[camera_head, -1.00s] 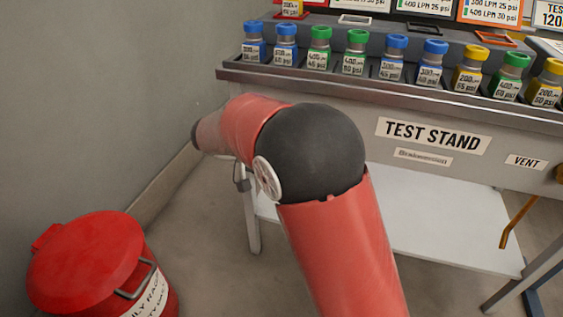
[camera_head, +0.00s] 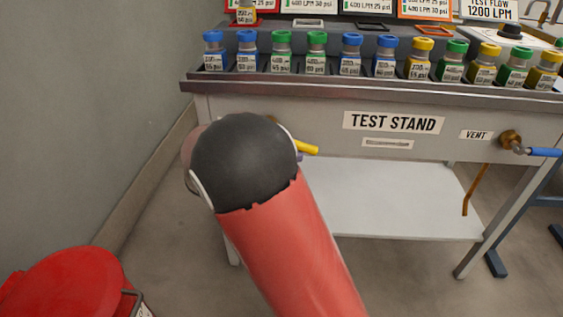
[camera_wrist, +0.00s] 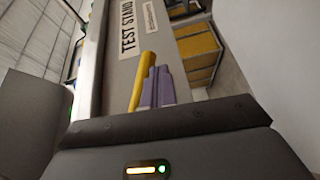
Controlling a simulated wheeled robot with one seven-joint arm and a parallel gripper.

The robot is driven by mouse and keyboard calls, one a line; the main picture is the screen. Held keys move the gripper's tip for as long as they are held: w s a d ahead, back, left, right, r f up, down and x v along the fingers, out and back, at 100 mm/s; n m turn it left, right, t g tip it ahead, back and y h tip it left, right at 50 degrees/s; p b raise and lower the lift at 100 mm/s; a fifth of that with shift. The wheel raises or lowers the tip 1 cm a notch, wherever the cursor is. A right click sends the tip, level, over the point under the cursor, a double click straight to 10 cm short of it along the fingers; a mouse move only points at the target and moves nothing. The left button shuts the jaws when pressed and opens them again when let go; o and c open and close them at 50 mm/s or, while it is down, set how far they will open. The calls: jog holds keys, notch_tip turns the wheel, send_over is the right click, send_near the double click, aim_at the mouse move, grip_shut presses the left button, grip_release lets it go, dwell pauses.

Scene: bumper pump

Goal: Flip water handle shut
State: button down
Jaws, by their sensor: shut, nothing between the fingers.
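A yellow lever handle (camera_head: 306,148) sticks out from the front panel of the test stand, just right of my dark arm joint, which hides its base. I cannot read a label that marks it as the water handle. In the wrist view the yellow handle (camera_wrist: 142,82) runs along the left of my purple fingers. My gripper (camera_wrist: 158,80) is shut and empty, close beside the handle; I cannot tell whether they touch. In the head view my arm hides nearly all of the gripper.
The test stand (camera_head: 250,87) carries a row of bottles with coloured caps. A blue-handled valve (camera_head: 542,152) sits by the VENT label at the right. A red bin (camera_head: 65,285) stands at the lower left. A grey wall (camera_head: 90,90) bounds the left side.

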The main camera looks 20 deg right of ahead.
jog(key=shift+s+d+r, duration=0.1)
jog(key=shift+d+r, duration=0.35)
jog(key=shift+r, duration=0.4)
